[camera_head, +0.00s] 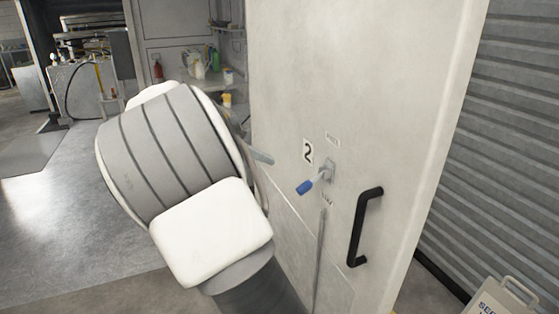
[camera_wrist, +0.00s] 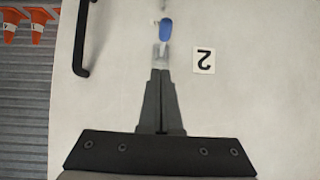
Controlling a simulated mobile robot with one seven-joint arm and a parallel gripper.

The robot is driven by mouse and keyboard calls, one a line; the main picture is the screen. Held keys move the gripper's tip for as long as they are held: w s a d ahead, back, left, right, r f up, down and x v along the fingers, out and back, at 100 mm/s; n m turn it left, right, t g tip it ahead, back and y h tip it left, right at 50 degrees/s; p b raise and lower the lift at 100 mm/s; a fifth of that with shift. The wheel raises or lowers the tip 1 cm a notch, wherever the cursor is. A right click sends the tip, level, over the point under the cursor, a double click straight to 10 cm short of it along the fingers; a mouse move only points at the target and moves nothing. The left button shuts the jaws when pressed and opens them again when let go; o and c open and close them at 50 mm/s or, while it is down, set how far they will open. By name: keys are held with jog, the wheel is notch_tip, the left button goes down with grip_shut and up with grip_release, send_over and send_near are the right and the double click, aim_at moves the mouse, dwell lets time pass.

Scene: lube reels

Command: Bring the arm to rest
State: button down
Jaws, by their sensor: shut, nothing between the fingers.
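My arm's white and grey links stand in front of the pale cabinet door (camera_head: 400,80) in the head view. My gripper (camera_wrist: 160,72) shows in the wrist view with its two dark fingers together and nothing between them. Its tips lie near a blue-ended lever (camera_wrist: 165,30) on the door in that picture; I cannot tell whether they touch it. In the head view the same lever (camera_head: 305,187) sticks out below a "2" label (camera_head: 307,151).
A black pull handle (camera_head: 364,226) stands out from the door. Shelves with bottles (camera_head: 213,62) are behind the arm. A folding sign (camera_head: 503,296) stands at lower right by a corrugated wall (camera_head: 510,150). Orange cones (camera_wrist: 38,24) show in the wrist view. Open floor (camera_head: 60,230) lies at left.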

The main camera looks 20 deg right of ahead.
jog(key=shift+s+a+r, duration=0.1)
jog(key=shift+a+r, duration=0.2)
jog(key=shift+a, duration=0.35)
jog(key=s+a+r+n+t+y+p, duration=0.1)
jog(key=s+n, duration=0.4)
jog(key=s, duration=0.5)
jog(key=s+a+r+n+t+y+p, duration=0.1)
jog(key=s+a+r+n+y+p, duration=0.1)
jog(key=s+n+y, duration=0.4)
jog(key=s+a+r+n+t+y+p, duration=0.2)
jog(key=s+n+p, duration=0.3)
jog(key=s, duration=0.9)
jog(key=shift+s+a+r+n+y, duration=0.3)
jog(key=shift+r+n+y, duration=0.25)
jog(key=shift+y, duration=0.35)
jog(key=shift+f, duration=0.1)
